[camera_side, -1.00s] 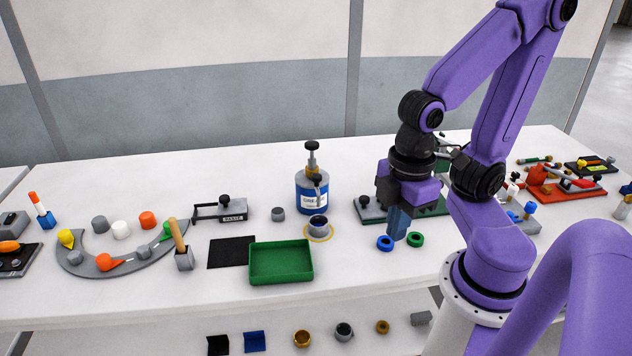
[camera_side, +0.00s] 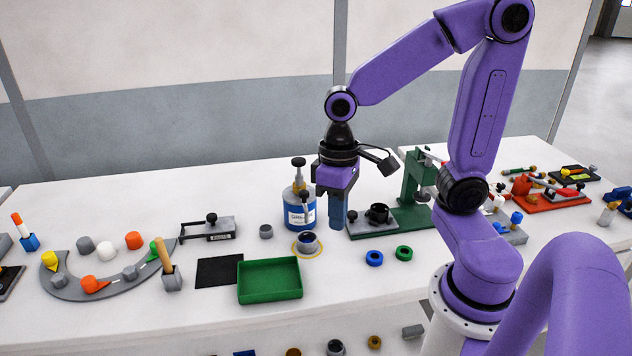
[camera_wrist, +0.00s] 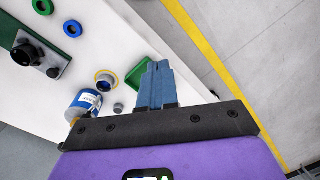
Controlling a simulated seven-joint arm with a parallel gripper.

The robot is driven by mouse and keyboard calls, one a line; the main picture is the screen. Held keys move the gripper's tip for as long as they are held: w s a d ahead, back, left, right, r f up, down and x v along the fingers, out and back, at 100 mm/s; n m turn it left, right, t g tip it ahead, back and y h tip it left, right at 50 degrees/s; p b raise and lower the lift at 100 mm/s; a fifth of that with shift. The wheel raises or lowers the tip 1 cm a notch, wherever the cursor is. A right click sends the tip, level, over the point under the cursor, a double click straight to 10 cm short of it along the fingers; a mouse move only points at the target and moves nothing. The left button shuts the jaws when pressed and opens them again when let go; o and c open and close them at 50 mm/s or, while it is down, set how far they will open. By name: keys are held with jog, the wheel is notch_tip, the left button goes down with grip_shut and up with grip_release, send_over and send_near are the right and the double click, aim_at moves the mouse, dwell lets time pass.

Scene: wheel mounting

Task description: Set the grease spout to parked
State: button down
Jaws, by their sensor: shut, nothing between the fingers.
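The blue grease bottle (camera_side: 300,216) with a white label stands upright at mid table, topped by a brass-coloured neck and black pump knob (camera_side: 298,162). Its spout (camera_side: 306,195) sticks out on the near right side, above a grey cup (camera_side: 307,241) in a yellow ring. My gripper (camera_side: 337,225) is shut and empty, pointing down just right of the bottle, apart from it in the picture. In the wrist view the blue fingers (camera_wrist: 157,70) are together, the bottle (camera_wrist: 84,101) lies to their left, and its top is hidden by my gripper body.
A green press (camera_side: 417,185) with a black knob on its base stands right of my gripper. Blue (camera_side: 374,258) and green (camera_side: 404,253) rings lie in front of it. A small grey cup (camera_side: 266,231), a green tray (camera_side: 270,294) and a black mat (camera_side: 219,271) are to the left.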

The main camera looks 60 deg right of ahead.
jog(key=w+d+m+y, duration=0.2)
jog(key=w+d+m, duration=1)
jog(key=w+m, duration=0.15)
jog(key=w+d+f+m+t, duration=0.1)
jog(key=d+m, duration=0.5)
jog(key=d, duration=0.3)
jog(key=w+d+f+m+t+y, duration=0.1)
jog(key=d+m, duration=0.5)
jog(key=d, duration=0.3)
jog(key=shift+w+f+t, duration=0.3)
jog(key=shift+w+t, duration=0.1)
jog(key=shift+a, duration=0.1)
send_over(303, 201)
jog(key=s+d, duration=0.2)
jog(key=d, duration=0.2)
notch_tip(303, 201, down, 9)
jog(key=shift+f, duration=0.15)
